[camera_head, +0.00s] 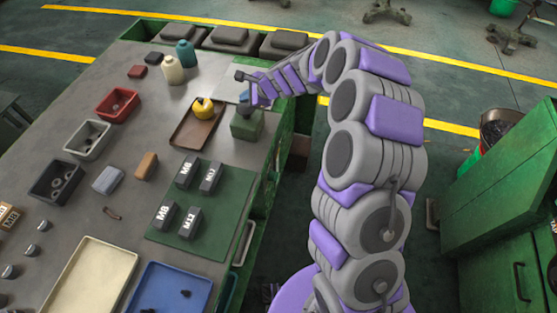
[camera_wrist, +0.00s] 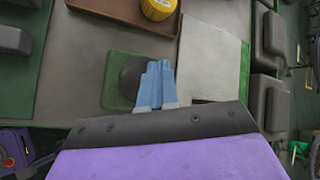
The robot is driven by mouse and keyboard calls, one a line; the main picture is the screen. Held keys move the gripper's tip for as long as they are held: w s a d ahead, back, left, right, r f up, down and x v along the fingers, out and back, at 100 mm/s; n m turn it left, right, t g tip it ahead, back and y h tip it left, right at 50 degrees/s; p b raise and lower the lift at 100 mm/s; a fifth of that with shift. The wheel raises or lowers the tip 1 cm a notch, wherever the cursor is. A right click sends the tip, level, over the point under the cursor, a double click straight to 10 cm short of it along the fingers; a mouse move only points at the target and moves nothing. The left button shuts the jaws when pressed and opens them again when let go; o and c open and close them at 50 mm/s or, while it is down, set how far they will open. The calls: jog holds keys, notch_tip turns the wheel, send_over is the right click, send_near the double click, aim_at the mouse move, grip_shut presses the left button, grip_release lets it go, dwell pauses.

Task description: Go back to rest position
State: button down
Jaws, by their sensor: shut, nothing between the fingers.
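My gripper (camera_wrist: 156,84) shows in the wrist view as two blue fingers lying side by side, shut and empty. They are above a small green pad with a dark rounded object (camera_wrist: 130,78) partly hidden behind them. In the head view my purple and grey arm arches from the lower right up and over to the workbench edge. My gripper (camera_head: 242,76) is there above a small green block (camera_head: 247,126) near the bench's right edge. Whether it touches anything beneath is hard to tell.
The grey workbench (camera_head: 125,185) holds a brown tray with a yellow round item (camera_head: 204,107), a green mat (camera_head: 232,193) with labelled dark blocks, and several small bins. A green cabinet (camera_head: 500,190) stands at the right.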

jog(key=shift+r, duration=0.1)
jog(key=shift+a, duration=0.1)
jog(key=shift+a, duration=0.2)
jog(key=shift+s+a+r, duration=0.1)
jog(key=shift+s+r, duration=0.05)
jog(key=shift+s, duration=0.05)
jog(key=s+r+n+g, duration=0.1)
jog(key=s+r+n, duration=0.2)
jog(key=s, duration=0.3)
jog(key=s+d+r+n+g, duration=0.1)
jog(key=s+r+n+g, duration=0.2)
jog(key=s, duration=0.4)
jog(key=s+r+n, duration=0.4)
jog(key=s, duration=0.2)
jog(key=s+d+n+g+h, duration=0.1)
jog(key=s+d+n+h, duration=0.1)
jog(key=s+d, duration=0.4)
jog(key=s+d+n+g+h+b, duration=0.1)
jog(key=s+d, duration=0.5)
jog(key=s, duration=0.8)
jog(key=s+d+n+g+h, duration=0.1)
jog(key=s+d+n+h, duration=0.2)
jog(key=s+d, duration=0.3)
jog(key=s+h, duration=0.1)
jog(key=s, duration=0.3)
jog(key=shift+s+d+f+n, duration=0.15)
jog(key=shift+s+f+n, duration=0.05)
jog(key=shift+s+n, duration=0.2)
